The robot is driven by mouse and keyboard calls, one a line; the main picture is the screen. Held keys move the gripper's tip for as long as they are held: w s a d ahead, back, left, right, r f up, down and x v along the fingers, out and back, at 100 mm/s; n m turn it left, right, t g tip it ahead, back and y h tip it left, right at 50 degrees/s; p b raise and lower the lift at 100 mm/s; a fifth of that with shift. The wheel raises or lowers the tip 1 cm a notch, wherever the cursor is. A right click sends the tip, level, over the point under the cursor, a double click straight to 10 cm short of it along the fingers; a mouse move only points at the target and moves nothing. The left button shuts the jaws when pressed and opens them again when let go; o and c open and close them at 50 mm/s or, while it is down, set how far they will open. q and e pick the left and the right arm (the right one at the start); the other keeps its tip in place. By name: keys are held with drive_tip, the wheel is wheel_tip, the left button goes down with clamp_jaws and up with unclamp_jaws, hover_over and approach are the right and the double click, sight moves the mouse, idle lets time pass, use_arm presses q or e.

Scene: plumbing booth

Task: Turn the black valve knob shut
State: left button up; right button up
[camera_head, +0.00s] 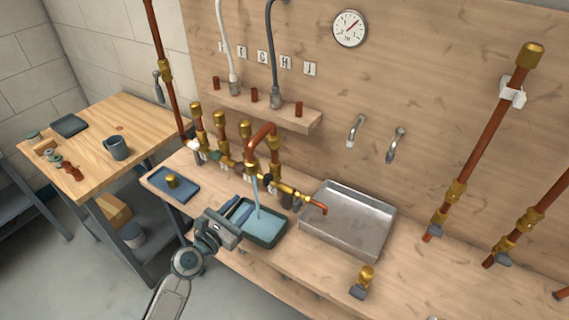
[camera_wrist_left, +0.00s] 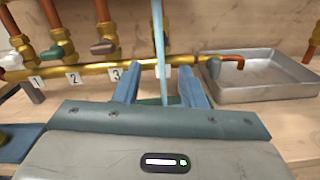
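A brass manifold (camera_wrist_left: 85,75) with numbered tags and several valve knobs runs along the bench. My left gripper (camera_head: 237,208) is open and empty, low in front of the manifold and over the near edge of a dark tray (camera_head: 262,242). Its blue fingers (camera_wrist_left: 160,88) point toward the pipe, apart from the dark knob. A blue water stream (camera_head: 256,196) falls into the tray. My right gripper is out of view.
A metal basin (camera_head: 345,226) stands right of the manifold, with a copper spout (camera_head: 318,208) beside it. A blue tray (camera_head: 178,187) with a brass fitting lies left. A copper U-bend (camera_head: 262,130) rises above the manifold.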

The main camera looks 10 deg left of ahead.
sight(264, 182)
use_arm(q)
drive_tip(key=shift+n, duration=0.3)
drive_tip(key=p+x, duration=0.1)
drive_tip(key=x, duration=0.9)
drive_tip(key=shift+w+d+r, duration=0.1)
drive_tip(key=shift+w+d, duration=0.05)
drive_tip(key=shift+w, duration=0.15)
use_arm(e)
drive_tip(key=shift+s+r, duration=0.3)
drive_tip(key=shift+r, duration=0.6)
use_arm(q)
drive_tip(key=c, duration=0.8)
